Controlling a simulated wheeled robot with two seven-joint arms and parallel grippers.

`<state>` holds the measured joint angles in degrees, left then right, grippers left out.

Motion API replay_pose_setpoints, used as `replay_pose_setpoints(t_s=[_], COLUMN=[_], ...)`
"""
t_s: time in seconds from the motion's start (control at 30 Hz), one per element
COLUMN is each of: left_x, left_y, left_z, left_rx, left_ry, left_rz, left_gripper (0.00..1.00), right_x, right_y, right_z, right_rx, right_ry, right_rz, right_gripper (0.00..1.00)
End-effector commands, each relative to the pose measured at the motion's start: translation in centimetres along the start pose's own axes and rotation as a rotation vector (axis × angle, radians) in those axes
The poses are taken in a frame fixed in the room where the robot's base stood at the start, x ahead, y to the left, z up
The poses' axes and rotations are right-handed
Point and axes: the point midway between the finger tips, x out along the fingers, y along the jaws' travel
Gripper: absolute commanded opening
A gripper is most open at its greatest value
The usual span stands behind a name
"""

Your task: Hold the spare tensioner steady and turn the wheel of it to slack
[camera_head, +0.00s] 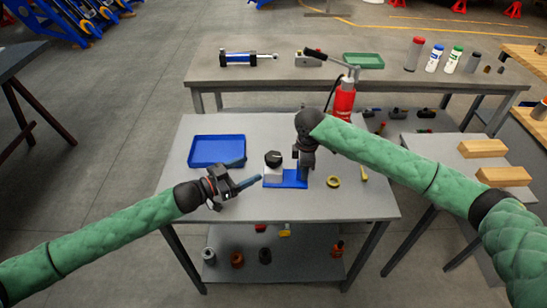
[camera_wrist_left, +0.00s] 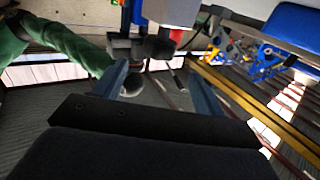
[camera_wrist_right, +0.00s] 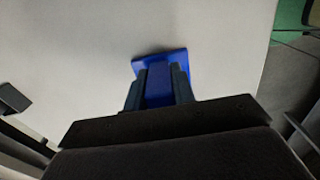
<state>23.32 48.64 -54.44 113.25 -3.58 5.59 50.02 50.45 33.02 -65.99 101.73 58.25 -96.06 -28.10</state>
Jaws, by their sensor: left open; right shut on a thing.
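The spare tensioner stands on the grey table, with a blue base (camera_head: 285,182), a pale block and a black wheel (camera_head: 273,158) on top. My right gripper (camera_head: 303,172) reaches down and is shut on the tensioner's blue upright post; the post (camera_wrist_right: 158,85) shows between its fingers in the right wrist view. My left gripper (camera_head: 246,172) is open, just left of the tensioner, its fingers pointing at the wheel's side. In the left wrist view the dark wheel (camera_wrist_left: 160,47) shows beyond the open fingers, apart from them.
A blue tray (camera_head: 215,150) lies on the table behind my left gripper. A yellow ring (camera_head: 333,182) lies right of the tensioner. A red bottle jack (camera_head: 344,100) stands behind, at the rear bench. The table's front is clear; several small parts lie on the shelf below.

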Motion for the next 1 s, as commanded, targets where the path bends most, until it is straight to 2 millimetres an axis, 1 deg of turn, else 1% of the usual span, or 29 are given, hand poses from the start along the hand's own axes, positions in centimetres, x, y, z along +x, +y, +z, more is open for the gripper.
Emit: replay_pose_setpoints(t_s=[0.03,0.3,0.5,0.6,0.7,1.0], left_x=[0.9,5.7,8.5,9.4,9.8,10.1], left_y=[0.0,0.0,0.1,0.1,0.0,0.1], left_z=[-0.2,-0.2,-0.1,-0.1,-0.1,-0.1], left_rx=[0.001,0.003,0.003,0.004,0.004,0.003], left_ry=[0.003,0.003,0.002,0.002,0.001,0.001], left_rz=[0.002,0.002,0.002,0.002,0.002,0.002], left_gripper=[0.71,0.71,0.71,0.71,0.71,0.71], right_x=[-0.1,-0.1,-0.1,-0.1,-0.1,-0.1], right_y=[0.0,0.0,0.0,0.0,0.0,0.0], right_z=[0.0,0.0,0.0,0.0,0.0,0.0], right_rx=[0.000,0.000,0.000,0.000,0.000,0.000], right_ry=[0.000,0.000,0.001,0.001,0.001,0.001], right_rz=[0.001,0.001,0.001,0.001,0.001,0.001], right_gripper=[0.00,0.00,0.00,0.00,0.00,0.00])
